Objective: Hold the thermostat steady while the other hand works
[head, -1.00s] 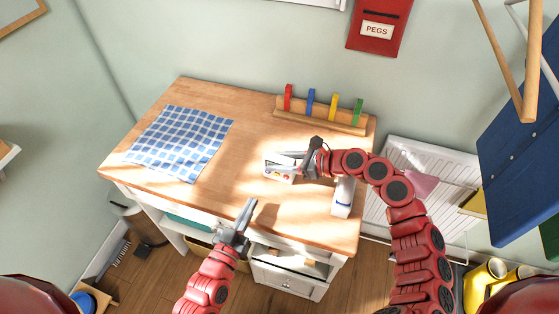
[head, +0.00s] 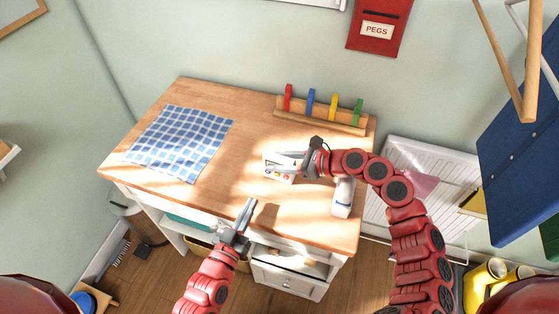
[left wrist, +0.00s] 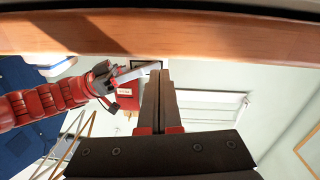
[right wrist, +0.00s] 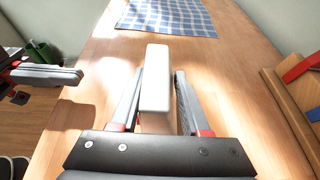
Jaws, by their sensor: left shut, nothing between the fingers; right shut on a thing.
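The thermostat (head: 280,177), a small white box with coloured marks on its front, is over the middle right of the wooden table. My right gripper (head: 285,160) comes in from the right and is shut on it. In the right wrist view the white thermostat (right wrist: 155,78) stands between the two fingers. I cannot tell whether it touches the table. My left gripper (head: 247,209) is shut and empty at the table's front edge, apart from the thermostat. In the left wrist view its fingers (left wrist: 166,85) are together.
A blue checked cloth (head: 180,142) lies on the table's left part. A wooden rack (head: 320,115) with coloured pegs stands at the back right. A white object (head: 343,198) is near the right edge. The table's middle is clear.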

